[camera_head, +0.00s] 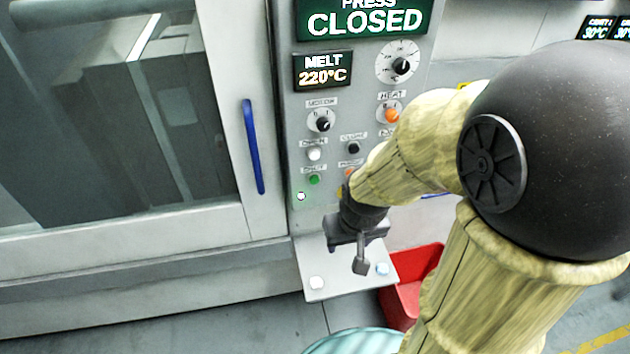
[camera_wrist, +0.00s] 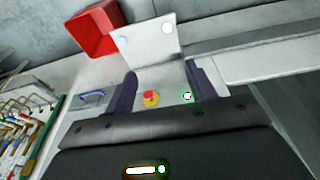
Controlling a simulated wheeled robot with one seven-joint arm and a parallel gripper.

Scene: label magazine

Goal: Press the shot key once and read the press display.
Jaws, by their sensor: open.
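The press display (camera_head: 366,20) at the top of the control panel reads "PRESS CLOSED" in white on green. A small green key (camera_head: 314,180) sits low on the panel; its label is blurred, so I cannot tell for sure that it is the shot key. My gripper (camera_head: 358,248) is in front of the panel's lower end, above a small shelf. In the wrist view my gripper (camera_wrist: 160,85) is open, with nothing between its fingers. A red button on a yellow collar (camera_wrist: 151,98) and a glowing green-rimmed lamp (camera_wrist: 187,96) show beyond it.
The melt display (camera_head: 323,69) reads 220°C. A white key (camera_head: 314,154), a black key (camera_head: 353,147) and knobs surround the green key. The shelf (camera_head: 312,263) juts out below, with a red bin (camera_head: 405,297) beside it. A blue door handle (camera_head: 253,147) stands left.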

